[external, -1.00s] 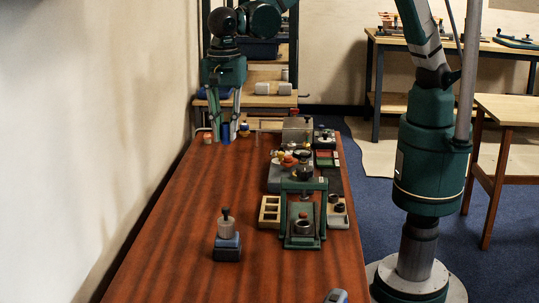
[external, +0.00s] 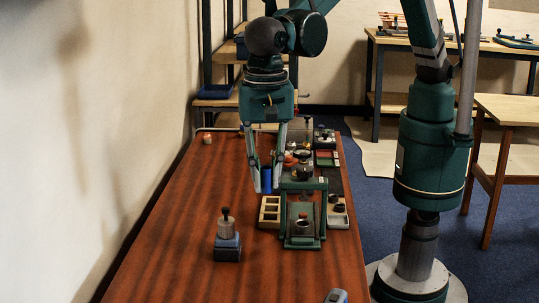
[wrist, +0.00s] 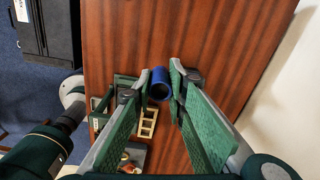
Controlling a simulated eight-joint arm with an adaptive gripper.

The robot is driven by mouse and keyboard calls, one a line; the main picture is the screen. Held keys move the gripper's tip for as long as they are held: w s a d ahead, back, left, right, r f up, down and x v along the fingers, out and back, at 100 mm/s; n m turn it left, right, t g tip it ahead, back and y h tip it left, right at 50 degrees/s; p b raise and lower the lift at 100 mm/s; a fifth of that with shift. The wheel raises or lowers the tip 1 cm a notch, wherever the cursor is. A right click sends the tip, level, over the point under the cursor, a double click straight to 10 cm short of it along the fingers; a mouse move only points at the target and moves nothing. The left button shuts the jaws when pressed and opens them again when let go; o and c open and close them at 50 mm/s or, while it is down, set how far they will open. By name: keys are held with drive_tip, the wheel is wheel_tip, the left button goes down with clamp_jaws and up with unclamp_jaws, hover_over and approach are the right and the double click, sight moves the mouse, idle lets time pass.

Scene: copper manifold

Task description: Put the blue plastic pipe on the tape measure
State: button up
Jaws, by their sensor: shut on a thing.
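The blue plastic pipe (external: 266,180) is an upright short blue cylinder between the fingers of my gripper (external: 267,187). The wrist view shows its hollow round end (wrist: 159,84) between the fingertips (wrist: 160,76). My gripper is shut on it, left of the green-framed fixture, and seems to hold it above the table; the height is hard to judge. A small grey-blue object (external: 336,297), cut off by the bottom edge of the external view, may be the tape measure; I cannot tell for sure. It does not show clearly in the wrist view.
A green-framed fixture (external: 302,240) and a cream compartment tray (external: 270,222) stand close by on the right. A blue block with a grey, knobbed cylinder (external: 227,247) stands nearer the camera. The near wooden tabletop (external: 180,268) is largely clear. A wall runs along the left.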

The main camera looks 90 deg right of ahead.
drive_tip(key=s+a+n+p, duration=0.1)
drive_tip(key=s+a+n, duration=0.2)
drive_tip(key=s+a, duration=1.35)
hover_over(336, 296)
drive_tip(key=shift+f, duration=2.75)
drive_tip(key=shift+f+m, duration=0.15)
drive_tip(key=shift+m, duration=0.15)
drive_tip(key=shift+f+b, duration=0.35)
drive_tip(key=shift+f, duration=2.65)
drive_tip(key=shift+f+b, duration=0.3)
drive_tip(key=shift+f, duration=1.55)
drive_tip(key=shift+f, duration=0.2)
drive_tip(key=o, duration=0.7)
